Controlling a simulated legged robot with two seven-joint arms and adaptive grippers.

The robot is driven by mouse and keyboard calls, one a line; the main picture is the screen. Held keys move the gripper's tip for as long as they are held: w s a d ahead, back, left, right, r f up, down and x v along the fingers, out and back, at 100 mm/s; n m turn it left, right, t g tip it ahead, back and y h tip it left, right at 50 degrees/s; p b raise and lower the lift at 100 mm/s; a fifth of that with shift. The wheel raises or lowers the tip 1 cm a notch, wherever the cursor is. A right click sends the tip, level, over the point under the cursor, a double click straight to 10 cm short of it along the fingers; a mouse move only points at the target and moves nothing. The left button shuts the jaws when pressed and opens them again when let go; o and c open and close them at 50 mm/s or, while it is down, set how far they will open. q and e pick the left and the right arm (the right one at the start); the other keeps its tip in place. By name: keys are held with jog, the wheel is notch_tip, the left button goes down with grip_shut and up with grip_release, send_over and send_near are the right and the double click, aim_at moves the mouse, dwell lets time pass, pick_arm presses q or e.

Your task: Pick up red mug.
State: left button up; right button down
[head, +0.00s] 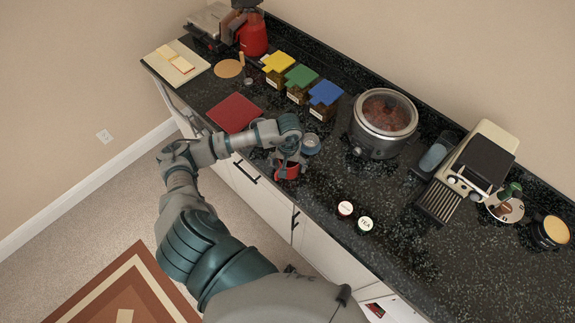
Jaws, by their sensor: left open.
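The red mug (291,172) stands near the front edge of the dark counter, partly hidden by my left gripper. My left gripper (287,164) comes down from above, right at the mug, and is open. Its fingers show around the mug's upper part; I cannot tell whether they touch it. My right gripper is not in view.
On the dark speckled counter (410,225), a red board (234,113) lies left of the mug and a small grey-blue item (310,143) is close behind it. A slow cooker (382,123) and coffee machine (470,170) stand right. Two round-lidded jars (365,223) are in front.

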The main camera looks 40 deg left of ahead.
pick_arm(q)
jog(key=shift+d+r, duration=0.1)
jog(key=shift+d, duration=0.25)
jog(key=c, duration=1)
jog(key=shift+s, duration=0.1)
jog(key=c, duration=0.3)
jog(key=shift+c, duration=0.4)
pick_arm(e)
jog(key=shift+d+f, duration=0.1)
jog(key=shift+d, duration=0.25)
